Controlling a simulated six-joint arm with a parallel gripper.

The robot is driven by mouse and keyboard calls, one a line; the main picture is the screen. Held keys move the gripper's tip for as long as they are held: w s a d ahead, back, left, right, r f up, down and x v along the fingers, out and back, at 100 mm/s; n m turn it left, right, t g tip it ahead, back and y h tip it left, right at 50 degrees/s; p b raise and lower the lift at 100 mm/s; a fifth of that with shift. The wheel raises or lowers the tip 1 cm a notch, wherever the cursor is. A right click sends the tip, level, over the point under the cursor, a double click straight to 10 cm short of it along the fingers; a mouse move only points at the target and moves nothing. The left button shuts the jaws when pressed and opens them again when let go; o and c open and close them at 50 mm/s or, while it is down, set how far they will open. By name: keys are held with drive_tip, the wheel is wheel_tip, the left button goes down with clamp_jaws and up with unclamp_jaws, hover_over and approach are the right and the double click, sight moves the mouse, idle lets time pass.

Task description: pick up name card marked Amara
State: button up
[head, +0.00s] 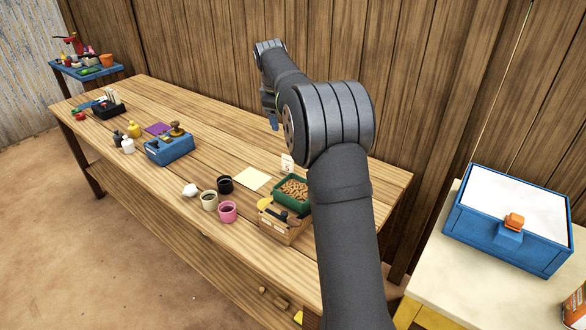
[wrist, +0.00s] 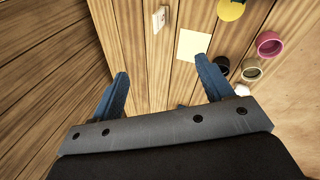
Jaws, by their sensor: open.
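A small white card (head: 287,163) with a faint mark stands on the wooden table behind the green tray; its writing is too small to read. It also shows in the wrist view (wrist: 159,18) at the top, beyond my fingertips. My gripper (head: 271,118) is over the table, to the left of and apart from the card. In the wrist view its two blue fingers (wrist: 160,75) are spread wide with nothing between them. In the head view my arm hides part of the table's right end.
A pale yellow sheet (head: 253,178) lies left of the card. A green tray of brown pieces (head: 293,191) and a wooden box (head: 280,228) stand in front. Black, beige and pink cups (head: 228,211) stand nearby. A blue box (head: 170,150) is further left. The plank wall rises behind the table.

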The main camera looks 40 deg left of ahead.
drive_tip(key=w+a+f+n+h, duration=0.25)
drive_tip(key=a+f+n, duration=0.25)
drive_tip(key=f+n, duration=0.7)
drive_tip(key=n, duration=0.3)
approach(288, 171)
drive_tip(key=shift+t+y, duration=0.3)
drive_tip(key=shift+y, duration=0.15)
drive_tip(key=shift+w+f, duration=0.95)
drive_tip(key=shift+f, duration=0.2)
drive_tip(key=shift+w+f, duration=0.95)
drive_tip(key=shift+f, duration=0.2)
drive_tip(key=shift+c, duration=0.4)
drive_tip(key=c, duration=1)
